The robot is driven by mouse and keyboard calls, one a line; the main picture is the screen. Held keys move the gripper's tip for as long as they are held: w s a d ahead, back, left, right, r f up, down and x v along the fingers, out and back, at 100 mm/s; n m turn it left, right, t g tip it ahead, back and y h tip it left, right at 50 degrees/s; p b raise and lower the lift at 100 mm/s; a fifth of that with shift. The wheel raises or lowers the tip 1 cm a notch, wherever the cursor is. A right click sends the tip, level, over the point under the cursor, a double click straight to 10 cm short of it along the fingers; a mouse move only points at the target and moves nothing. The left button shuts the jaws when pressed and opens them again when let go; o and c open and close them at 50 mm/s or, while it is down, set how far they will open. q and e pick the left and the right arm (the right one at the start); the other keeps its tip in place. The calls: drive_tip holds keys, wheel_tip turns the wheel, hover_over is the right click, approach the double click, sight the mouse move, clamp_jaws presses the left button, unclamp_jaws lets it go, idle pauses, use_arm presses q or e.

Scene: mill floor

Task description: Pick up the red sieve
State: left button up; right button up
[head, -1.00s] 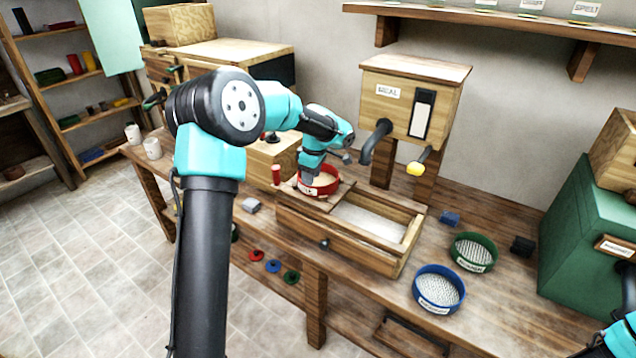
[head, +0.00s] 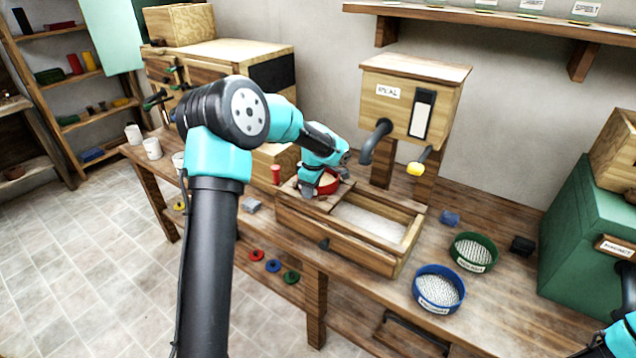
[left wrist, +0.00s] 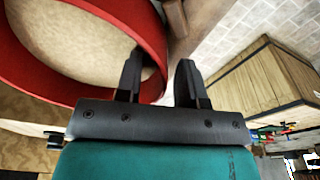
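The red sieve (head: 328,184) sits at the left end of the wooden trough (head: 362,257), partly hidden behind my left gripper (head: 308,191). In the left wrist view the red sieve (left wrist: 152,42) fills the upper left, with a pale inside. There my left gripper (left wrist: 160,68) is open, its two dark fingers apart. The sieve's red wall shows between them, one finger overlapping the sieve and the other outside it. I cannot tell whether either finger touches the wall. My right gripper is out of view; only part of that arm shows at the lower right.
A blue sieve (head: 438,291) and a green sieve (head: 473,252) stand right of the trough. A spouted wooden box (head: 415,95) stands behind it. A red peg-like thing (head: 276,174) and a small grey block (head: 252,205) are to the left. A green box (head: 585,235) is at the right.

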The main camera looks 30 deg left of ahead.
use_arm(q)
drive_tip(key=shift+c, duration=0.3)
clamp_jaws()
drive_tip(key=shift+r, duration=0.15)
drive_tip(key=shift+r, duration=1.4)
drive_tip(key=shift+s+d+r, duration=0.1)
drive_tip(key=shift+r, duration=0.2)
drive_tip(key=s+d+r, duration=0.1)
drive_tip(key=s+d, duration=0.7)
drive_tip(key=s, duration=0.5)
drive_tip(key=shift+d+r, duration=0.15)
drive_tip(key=shift+d, duration=0.2)
